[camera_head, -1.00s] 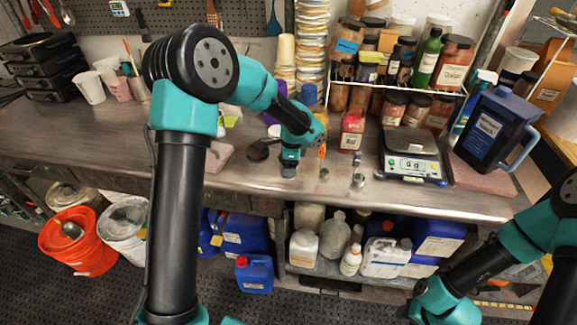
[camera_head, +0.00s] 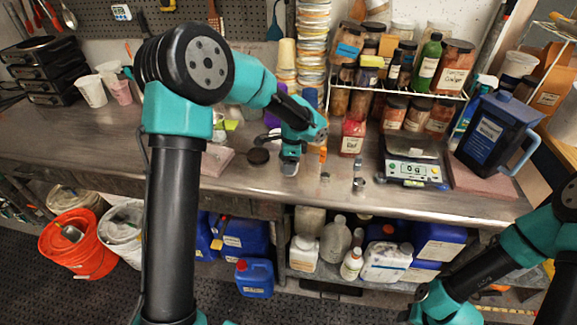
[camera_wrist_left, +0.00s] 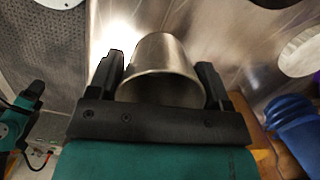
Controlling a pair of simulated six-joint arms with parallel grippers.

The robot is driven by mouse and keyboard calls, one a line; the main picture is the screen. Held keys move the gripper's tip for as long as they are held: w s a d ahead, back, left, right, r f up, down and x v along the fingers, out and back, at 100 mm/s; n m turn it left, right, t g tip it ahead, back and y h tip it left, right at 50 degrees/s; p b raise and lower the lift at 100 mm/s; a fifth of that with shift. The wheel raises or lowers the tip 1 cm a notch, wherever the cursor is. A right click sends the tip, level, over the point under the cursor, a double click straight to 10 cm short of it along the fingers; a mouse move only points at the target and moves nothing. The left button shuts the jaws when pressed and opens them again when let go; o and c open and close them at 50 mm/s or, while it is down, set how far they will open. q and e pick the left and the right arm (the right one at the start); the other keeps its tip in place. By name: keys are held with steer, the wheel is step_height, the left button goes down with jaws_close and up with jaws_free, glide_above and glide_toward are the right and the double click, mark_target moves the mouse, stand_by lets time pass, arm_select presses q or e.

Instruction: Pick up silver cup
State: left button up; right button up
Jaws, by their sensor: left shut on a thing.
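In the left wrist view the silver cup (camera_wrist_left: 165,62) is a plain metal cylinder between the two black fingers of my left gripper (camera_wrist_left: 158,75). The fingers are closed on its sides, and its near rim faces the palm. In the head view my left gripper (camera_head: 290,166) is low over the steel workbench (camera_head: 225,178), left of the scale. The cup cannot be made out there. Whether it touches the bench is unclear. My right arm shows at the lower right of the head view, but its gripper is not in view.
A dark round lid (camera_head: 258,156) lies left of the gripper. Small metal weights (camera_head: 358,182), a red-labelled jar (camera_head: 352,138) and a digital scale (camera_head: 410,165) stand to the right. A dark blue pitcher (camera_head: 490,130) is farther right. The bench's front left is clear.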

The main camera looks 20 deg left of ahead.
arm_select(q)
steer(key=shift+s+d+r, duration=0.15)
steer(key=shift+s+r, duration=0.1)
steer(key=shift+r, duration=0.15)
steer(key=s+d, duration=0.3)
steer(key=s, duration=0.4)
steer(key=s+d+r, duration=0.1)
steer(key=s+d, duration=0.2)
steer(key=s, duration=0.4)
steer(key=shift+r, duration=0.15)
steer(key=w+a+r+n+h, duration=0.1)
steer(key=w+r+n, duration=1)
steer(key=r+n, duration=0.2)
steer(key=shift+a+r+g, duration=0.35)
steer(key=shift+r+g, duration=0.05)
steer(key=shift+r, duration=0.2)
